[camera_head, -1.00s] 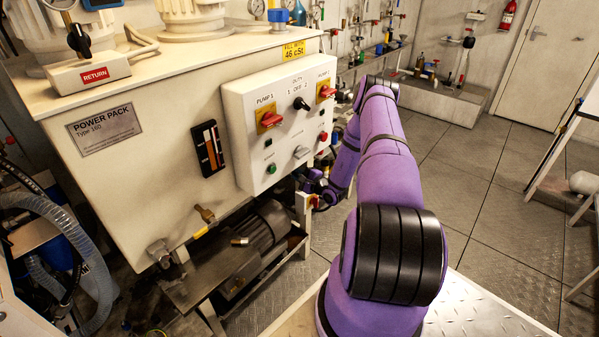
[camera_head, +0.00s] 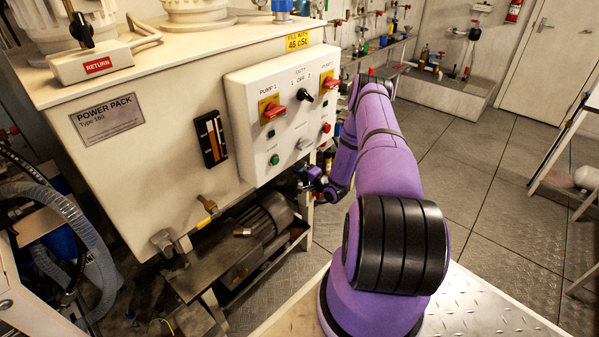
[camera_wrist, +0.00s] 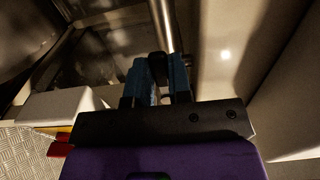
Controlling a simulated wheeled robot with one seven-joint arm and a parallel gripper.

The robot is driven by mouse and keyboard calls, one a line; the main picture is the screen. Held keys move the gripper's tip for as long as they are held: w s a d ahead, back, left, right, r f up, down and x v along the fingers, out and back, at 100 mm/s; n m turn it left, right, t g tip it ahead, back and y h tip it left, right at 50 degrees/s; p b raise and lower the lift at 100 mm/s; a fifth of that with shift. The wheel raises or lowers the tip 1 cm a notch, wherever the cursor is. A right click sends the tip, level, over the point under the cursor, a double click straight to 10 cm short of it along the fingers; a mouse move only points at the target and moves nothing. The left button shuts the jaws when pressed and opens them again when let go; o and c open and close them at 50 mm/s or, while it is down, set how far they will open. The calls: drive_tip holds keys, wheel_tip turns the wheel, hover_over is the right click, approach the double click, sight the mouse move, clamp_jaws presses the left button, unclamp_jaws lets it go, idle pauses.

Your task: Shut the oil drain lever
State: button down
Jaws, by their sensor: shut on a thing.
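A brass valve (camera_head: 208,204) with a short yellow handle (camera_head: 203,223) sits low on the front of the cream power pack tank (camera_head: 150,180); I cannot tell whether it is the oil drain lever. My gripper (camera_head: 303,176) is below the control box, by the tank's lower right, partly hidden in the head view. In the wrist view, my gripper's blue fingers (camera_wrist: 159,78) are closed about a small black piece (camera_wrist: 157,66). A bright metal rod (camera_wrist: 163,25) shows just beyond it. Whether the black piece belongs to the drain lever is unclear.
The control box (camera_head: 285,118) with red switches juts out above my gripper. A motor (camera_head: 262,228) on a frame lies beneath the tank. A pale wall-like surface (camera_wrist: 225,60) stands close right of the fingers in the wrist view. Open floor (camera_head: 460,200) lies to the right.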

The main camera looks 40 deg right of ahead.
drive_tip(key=shift+s+f, duration=0.1)
drive_tip(key=c, duration=1)
unclamp_jaws()
drive_tip(key=shift+c, duration=0.2)
drive_tip(key=s, duration=1)
drive_tip(key=shift+s+d, duration=0.35)
drive_tip(key=shift+d, duration=0.05)
